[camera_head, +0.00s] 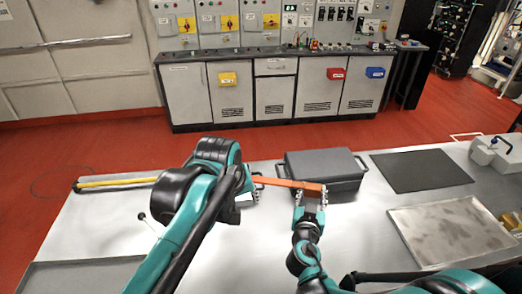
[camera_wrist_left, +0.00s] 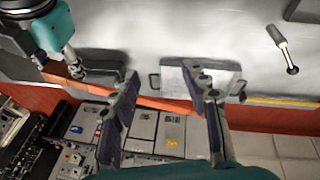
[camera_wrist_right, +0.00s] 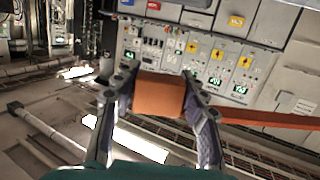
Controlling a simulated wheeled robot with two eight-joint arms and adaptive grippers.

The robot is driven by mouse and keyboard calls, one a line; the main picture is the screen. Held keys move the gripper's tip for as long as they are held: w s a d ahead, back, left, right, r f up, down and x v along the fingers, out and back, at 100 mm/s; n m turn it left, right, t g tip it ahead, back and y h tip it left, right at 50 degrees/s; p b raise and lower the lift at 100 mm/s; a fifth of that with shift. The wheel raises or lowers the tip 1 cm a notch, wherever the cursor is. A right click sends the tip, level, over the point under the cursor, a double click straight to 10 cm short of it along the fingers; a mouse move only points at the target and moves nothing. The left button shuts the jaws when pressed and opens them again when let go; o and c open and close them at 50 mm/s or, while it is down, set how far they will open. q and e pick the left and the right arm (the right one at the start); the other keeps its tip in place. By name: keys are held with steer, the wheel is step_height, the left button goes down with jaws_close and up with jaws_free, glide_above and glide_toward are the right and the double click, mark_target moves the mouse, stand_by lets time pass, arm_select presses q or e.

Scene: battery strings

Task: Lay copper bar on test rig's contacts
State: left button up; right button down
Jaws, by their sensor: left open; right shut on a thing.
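The copper bar (camera_head: 285,184) is a long orange strip held level above the table. My right gripper (camera_head: 310,198) is shut on its right end; the right wrist view shows the copper (camera_wrist_right: 158,95) between the fingers. My left gripper (camera_wrist_left: 165,110) is open near the bar's other end, and the bar (camera_wrist_left: 160,102) shows across the gap between its fingers. I cannot tell whether they touch. A light grey block with side handles (camera_wrist_left: 175,78), possibly the test rig, sits below the left gripper. In the head view my left arm mostly hides it, and its contacts are unclear.
A dark grey case (camera_head: 325,163) stands behind the bar. A black mat (camera_head: 420,170) and a metal tray (camera_head: 455,230) lie to the right. A yellow strip (camera_head: 115,182) lies along the far left edge.

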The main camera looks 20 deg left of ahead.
arm_select(q)
steer(key=w+r+n+g, duration=0.2)
steer(key=w+r+n, duration=0.25)
steer(key=w, duration=0.25)
steer(key=n+g, duration=0.2)
steer(key=n, duration=0.5)
glide_toward(259, 178)
step_height(259, 178, down, 10)
steer(key=shift+f, duration=0.2)
jaws_close()
arm_select(e)
steer(key=c, duration=0.8)
jaws_free()
